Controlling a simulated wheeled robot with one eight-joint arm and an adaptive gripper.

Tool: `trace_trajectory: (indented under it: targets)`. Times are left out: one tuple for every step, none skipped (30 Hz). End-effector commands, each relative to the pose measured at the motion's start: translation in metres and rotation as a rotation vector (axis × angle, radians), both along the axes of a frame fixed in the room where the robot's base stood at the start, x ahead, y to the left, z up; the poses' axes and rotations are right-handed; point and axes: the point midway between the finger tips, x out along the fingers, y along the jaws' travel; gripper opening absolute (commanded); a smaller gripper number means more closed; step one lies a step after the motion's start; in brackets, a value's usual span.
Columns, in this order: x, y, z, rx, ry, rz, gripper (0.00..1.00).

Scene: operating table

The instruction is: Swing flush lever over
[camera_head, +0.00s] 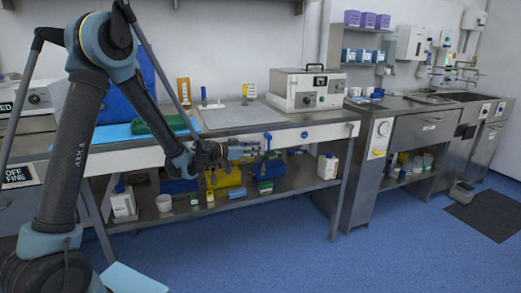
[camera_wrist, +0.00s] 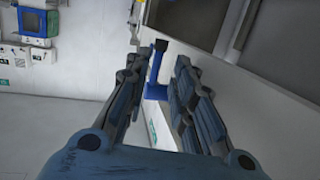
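A blue lever (camera_head: 267,140) sits on the white front panel of the steel bench, just right of my gripper (camera_head: 248,151). In the wrist view the blue lever (camera_wrist: 156,65) stands out from the pale panel, beyond and between the fingers of my gripper (camera_wrist: 156,72). The fingers are spread apart with a gap around the lever in the picture, and nothing is held. I cannot tell whether a finger touches the lever. The lower part of the lever is close to the right finger. No label is readable on it.
A second blue knob (camera_head: 304,134) is on the same panel further right. The shelf below holds a white bottle (camera_head: 327,167) and several blue, yellow and green items. A steel box device (camera_head: 306,90) stands on the bench top. The blue floor (camera_head: 300,240) in front is clear.

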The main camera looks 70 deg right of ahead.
Motion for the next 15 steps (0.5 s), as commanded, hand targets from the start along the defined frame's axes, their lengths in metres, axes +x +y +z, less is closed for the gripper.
trace_trajectory:
  targets:
    - [0.007, 0.009, 0.002, -0.001, 0.001, 0.003, 0.23]
    - [0.011, 0.014, 0.003, 0.0, 0.002, 0.003, 0.23]
    - [0.015, 0.02, 0.004, 0.0, 0.002, 0.003, 0.23]
    - [0.018, 0.024, 0.005, 0.0, 0.001, 0.002, 0.23]
    - [0.021, 0.028, 0.006, 0.0, 0.001, 0.002, 0.23]
    - [0.024, 0.034, 0.007, -0.001, 0.0, 0.002, 0.23]
    - [0.027, 0.038, 0.008, -0.001, 0.0, 0.002, 0.23]
    - [0.03, 0.042, 0.008, -0.001, 0.0, 0.002, 0.23]
    - [0.032, 0.046, 0.009, 0.0, 0.001, 0.001, 0.23]
    - [0.034, 0.049, 0.01, 0.0, 0.001, 0.001, 0.23]
    - [0.036, 0.051, 0.01, 0.0, 0.001, 0.001, 0.23]
    - [0.038, 0.054, 0.011, 0.0, 0.001, 0.001, 0.23]
    - [0.04, 0.056, 0.011, 0.0, 0.001, 0.002, 0.23]
    - [0.041, 0.057, 0.012, 0.0, 0.001, 0.001, 0.23]
    - [0.042, 0.059, 0.012, 0.0, 0.001, 0.001, 0.23]
